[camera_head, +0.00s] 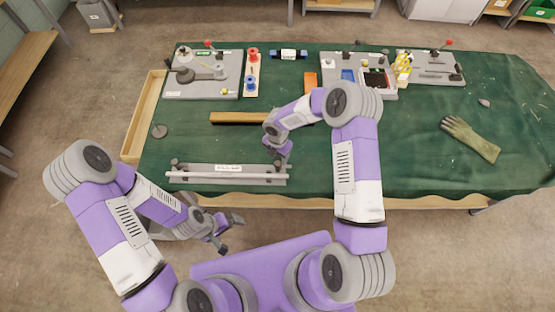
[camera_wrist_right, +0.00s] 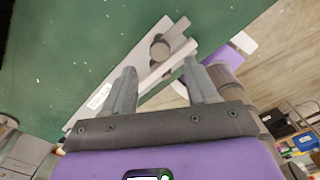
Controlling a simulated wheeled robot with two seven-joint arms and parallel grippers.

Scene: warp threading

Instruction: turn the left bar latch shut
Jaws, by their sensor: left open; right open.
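A grey plate fixture (camera_head: 215,181) with a long pale bar (camera_head: 222,177) lies near the front edge of the green-covered table. A small dark latch (camera_head: 174,163) stands at its left end; its turn is too small to tell. My left gripper (camera_head: 230,232) is open and empty, in front of the table edge and well apart from that latch. My right gripper (camera_head: 284,153) is open above the right end of the fixture, where it partly hides the latch there. In the right wrist view, a round grey latch knob (camera_wrist_right: 160,49) shows beyond the open, empty fingers (camera_wrist_right: 161,85).
A brown wooden block (camera_head: 238,118) lies behind the fixture. Grey boards with parts (camera_head: 204,91) and a yellow bottle (camera_head: 402,70) stand at the back. A glove (camera_head: 470,138) lies at right. The cloth around the left latch is clear.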

